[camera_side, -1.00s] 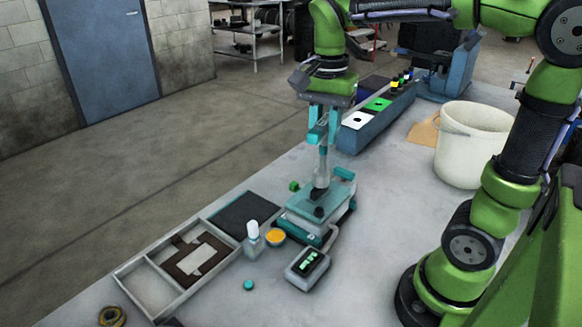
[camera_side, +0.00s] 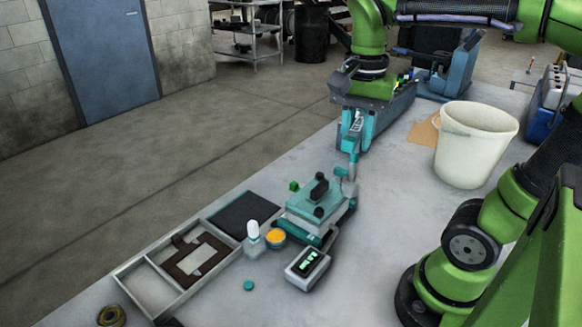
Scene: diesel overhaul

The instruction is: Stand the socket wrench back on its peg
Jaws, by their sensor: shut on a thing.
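My gripper (camera_side: 352,138) is shut on the socket wrench (camera_side: 352,168), a slim grey-blue tool that hangs down roughly upright from the fingers. The wrench's lower end is beside the far right corner of a teal fixture (camera_side: 303,206) with black knobs on top. From this view I cannot tell whether the lower end touches the fixture or the table, or is in front of or behind the fixture's edge. I cannot make out the peg.
A blue rack (camera_side: 379,128) stands behind my gripper, partly hidden. A white bucket (camera_side: 474,150) is at the right. A display box (camera_side: 307,268), a white-capped bottle (camera_side: 253,238), an orange-filled cup (camera_side: 275,237) and a divided tray (camera_side: 150,290) lie nearer. Bare table lies right of the fixture.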

